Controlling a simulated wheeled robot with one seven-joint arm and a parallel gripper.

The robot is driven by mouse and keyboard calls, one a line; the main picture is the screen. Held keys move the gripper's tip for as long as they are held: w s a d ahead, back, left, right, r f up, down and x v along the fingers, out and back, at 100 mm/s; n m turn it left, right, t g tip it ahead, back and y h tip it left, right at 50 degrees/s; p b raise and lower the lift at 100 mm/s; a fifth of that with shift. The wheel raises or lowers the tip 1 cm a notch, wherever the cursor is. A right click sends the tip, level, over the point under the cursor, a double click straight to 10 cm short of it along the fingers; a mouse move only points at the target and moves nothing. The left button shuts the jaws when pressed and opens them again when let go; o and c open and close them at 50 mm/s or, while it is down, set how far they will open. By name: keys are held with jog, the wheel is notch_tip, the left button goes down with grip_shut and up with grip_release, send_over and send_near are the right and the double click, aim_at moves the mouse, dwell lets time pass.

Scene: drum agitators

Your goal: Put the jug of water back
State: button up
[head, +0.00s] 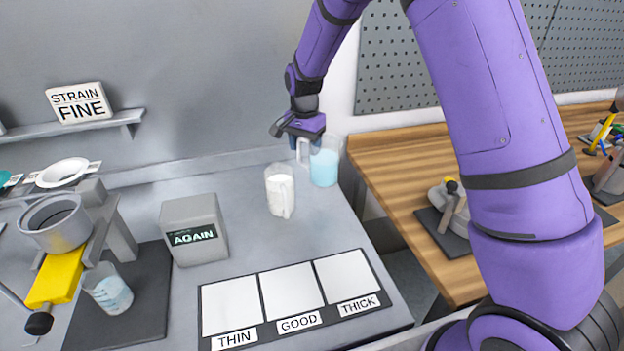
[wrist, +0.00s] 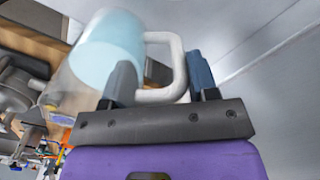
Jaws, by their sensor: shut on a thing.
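The jug of water (head: 325,166) is a clear jug with light blue liquid and a white handle. In the head view it is at the back right corner of the grey bench, upright; whether its base touches the bench is hard to tell. My gripper (head: 299,136) is at its left side, shut on the handle. In the wrist view the jug (wrist: 108,52) fills the upper left, and the fingers of my gripper (wrist: 160,82) are on either side of its white handle (wrist: 176,68).
A second clear jug with white contents (head: 280,192) stands just left of the water jug. An AGAIN box (head: 194,228), a THIN/GOOD/THICK board (head: 292,297) and a measuring beaker (head: 110,292) are on the bench. A wooden table (head: 400,165) lies right, across a gap.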

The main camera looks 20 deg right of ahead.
jog(key=shift+a+f, duration=0.1)
jog(key=shift+f, duration=3.5)
jog(key=shift+f, duration=0.15)
jog(key=o, duration=1.3)
jog(key=shift+o, duration=0.2)
notch_tip(320, 180, up, 12)
jog(key=shift+r, duration=0.25)
